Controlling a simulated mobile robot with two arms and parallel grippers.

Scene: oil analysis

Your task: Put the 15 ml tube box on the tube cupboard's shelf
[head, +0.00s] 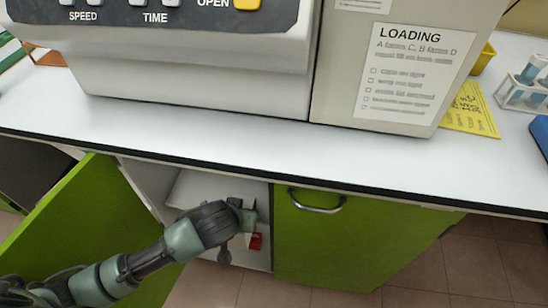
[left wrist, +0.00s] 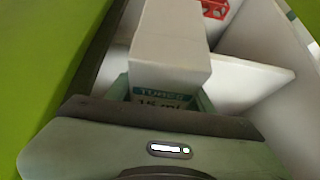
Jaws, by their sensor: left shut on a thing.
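The 15 ml tube box (left wrist: 172,45) is white, with a blue and white label reading "TUBES 15 ml", and shows in the left wrist view. My left gripper (head: 246,213) is shut on it, at the opening of the cupboard under the bench. In the head view the box is hidden behind my arm and gripper, or too small to make out. The cupboard's white shelf (left wrist: 250,78) shows beyond and right of the box in the left wrist view, and its top also shows in the head view (head: 205,190). I cannot tell whether the box touches the shelf. My right gripper is not in view.
The green cupboard door (head: 115,215) stands open at the left, near my arm. A closed green door (head: 330,245) with a metal handle is at the right. A red item (left wrist: 214,8) is inside the cupboard. The white bench top (head: 200,130) overhangs the opening.

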